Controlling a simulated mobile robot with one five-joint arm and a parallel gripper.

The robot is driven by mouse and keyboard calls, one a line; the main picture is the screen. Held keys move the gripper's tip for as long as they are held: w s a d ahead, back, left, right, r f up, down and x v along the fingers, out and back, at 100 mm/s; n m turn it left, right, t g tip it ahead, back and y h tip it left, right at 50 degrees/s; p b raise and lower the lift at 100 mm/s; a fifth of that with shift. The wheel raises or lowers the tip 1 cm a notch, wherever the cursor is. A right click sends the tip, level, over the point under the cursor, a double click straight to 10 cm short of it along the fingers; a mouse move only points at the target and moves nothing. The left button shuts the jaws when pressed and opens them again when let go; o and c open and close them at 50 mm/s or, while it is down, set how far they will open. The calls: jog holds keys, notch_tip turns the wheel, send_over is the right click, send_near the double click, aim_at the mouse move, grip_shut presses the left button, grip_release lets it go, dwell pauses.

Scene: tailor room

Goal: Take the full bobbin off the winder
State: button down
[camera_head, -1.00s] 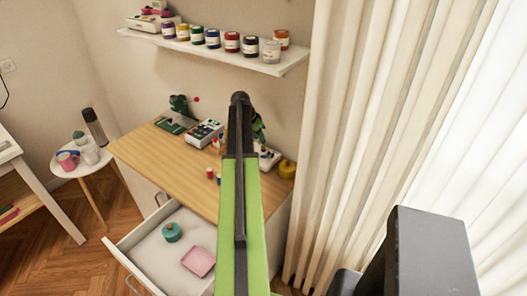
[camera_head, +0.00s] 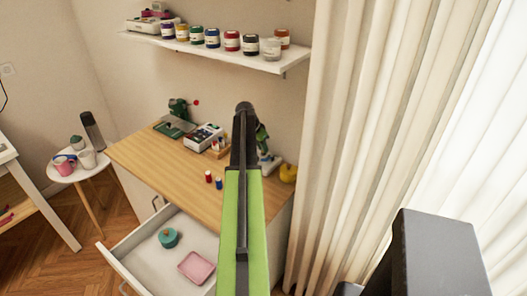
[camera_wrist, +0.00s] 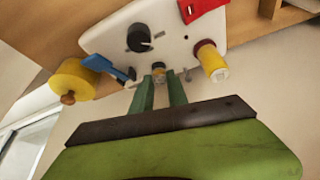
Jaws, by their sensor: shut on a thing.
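The winder (camera_wrist: 176,42) is a white plate-like body with a black knob, a blue lever (camera_wrist: 108,67) and a red block, seen close up in the wrist view. A spool with a red end (camera_wrist: 209,60) stands on its right side. My gripper (camera_wrist: 160,82) has its two green fingers shut on a small yellowish and grey bobbin (camera_wrist: 158,70) at the winder's near edge. Its exact contact with the winder is hard to see. In the head view my arm hides much of the winder; a white part (camera_head: 270,162) shows to its right.
A yellow round thing (camera_head: 288,173) sits right of the winder, and shows as a yellow spool (camera_wrist: 74,80) in the wrist view. Two small spools (camera_head: 214,180) stand on the wooden tabletop (camera_head: 165,165). The drawer (camera_head: 140,257) is open below. A curtain (camera_head: 345,150) hangs right.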

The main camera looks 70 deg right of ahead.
jog(key=r+p, duration=0.5)
jog(key=shift+s+a+r, duration=0.15)
jog(key=shift+s, duration=0.25)
jog(key=s+a+r+p, duration=0.2)
jog(key=s+r+p, duration=0.3)
jog(key=s, duration=0.5)
jog(key=shift+s+a+r+p, duration=0.25)
jog(key=shift+a+r+p, duration=0.15)
jog(key=shift+p, duration=0.1)
